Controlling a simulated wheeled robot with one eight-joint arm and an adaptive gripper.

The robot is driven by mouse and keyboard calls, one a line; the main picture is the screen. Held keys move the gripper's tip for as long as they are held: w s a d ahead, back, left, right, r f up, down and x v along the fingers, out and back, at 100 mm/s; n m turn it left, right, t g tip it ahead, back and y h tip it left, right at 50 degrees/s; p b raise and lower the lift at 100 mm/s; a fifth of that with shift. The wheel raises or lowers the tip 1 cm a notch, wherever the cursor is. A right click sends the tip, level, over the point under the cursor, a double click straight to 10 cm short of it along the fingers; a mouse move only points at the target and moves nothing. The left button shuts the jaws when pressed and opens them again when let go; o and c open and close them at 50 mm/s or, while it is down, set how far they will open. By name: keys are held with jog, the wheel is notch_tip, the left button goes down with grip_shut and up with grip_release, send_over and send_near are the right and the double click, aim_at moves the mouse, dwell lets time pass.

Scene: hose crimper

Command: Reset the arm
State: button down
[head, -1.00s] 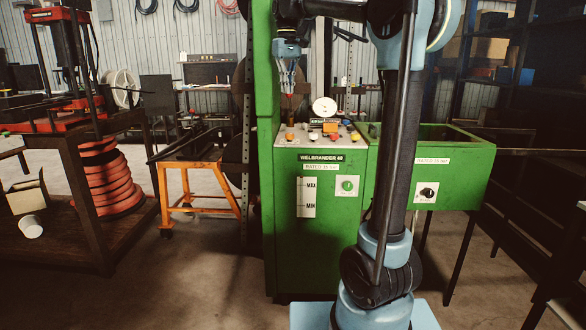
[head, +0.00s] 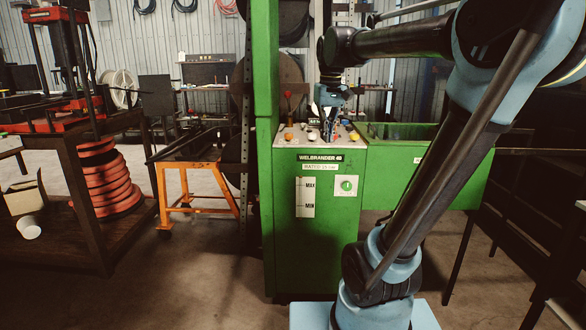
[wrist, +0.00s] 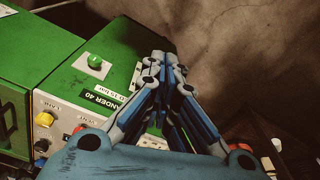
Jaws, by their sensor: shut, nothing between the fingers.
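My gripper (head: 327,137) is shut and empty. In the head view it points down in front of the sloped control panel on top of the green crimper (head: 318,230). The fingertips cover the middle of that panel. In the wrist view the closed fingertips of my gripper (wrist: 160,62) meet beside the front edge of the green crimper (wrist: 135,92), over dark floor. I cannot tell whether the fingers touch the panel.
The panel carries several coloured knobs (wrist: 42,118). A green button (wrist: 94,62) sits on the front face. A green tray (head: 400,132) extends right of the crimper. An orange stand (head: 205,180) and a bench with an orange hose coil (head: 105,180) are at left.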

jog(key=s+d+f+m, duration=0.1)
jog(key=s+d+f, duration=0.1)
jog(key=s+f, duration=0.4)
jog(key=s+d+f+m, duration=0.1)
jog(key=s+d+f, duration=0.2)
jog(key=f, duration=0.9)
jog(key=s+d+f+m+t, duration=0.1)
jog(key=s+d+f, duration=0.2)
jog(key=s+f, duration=0.6)
jog(key=shift+s+d, duration=0.2)
jog(key=shift+s, duration=0.15)
jog(key=shift+w+f, duration=0.2)
jog(key=shift+w, duration=0.25)
